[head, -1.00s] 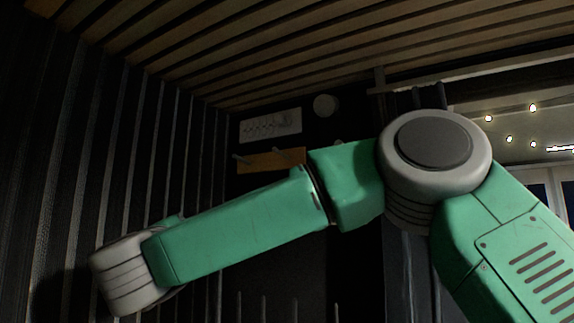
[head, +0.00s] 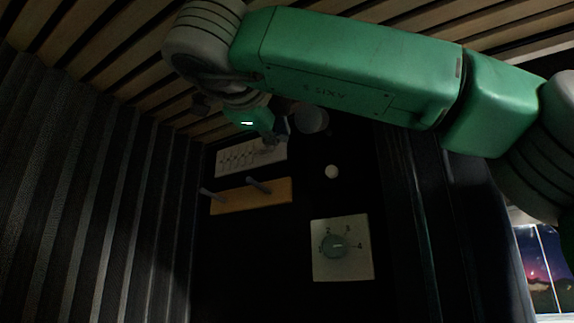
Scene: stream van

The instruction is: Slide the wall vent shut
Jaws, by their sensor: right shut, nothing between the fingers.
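The wall vent (head: 238,160) is a pale rectangular plate with a row of slots, high on the dark back wall in the head view. Its upper right part is partly covered by my right gripper (head: 271,138). That gripper is dark, small and dimly lit, at the end of the green arm that comes in from the right. It is shut and empty, at or just in front of the vent's right end. I cannot tell whether it touches the vent, or how far the slots are open. My left gripper is out of view.
A wooden rail (head: 270,194) with two pegs is just below the vent. A round disc (head: 312,119) and a white knob (head: 332,171) are to its right. A dial plate (head: 342,268) is lower down. Ribbed wall panels (head: 80,200) stand left, under a slatted ceiling.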

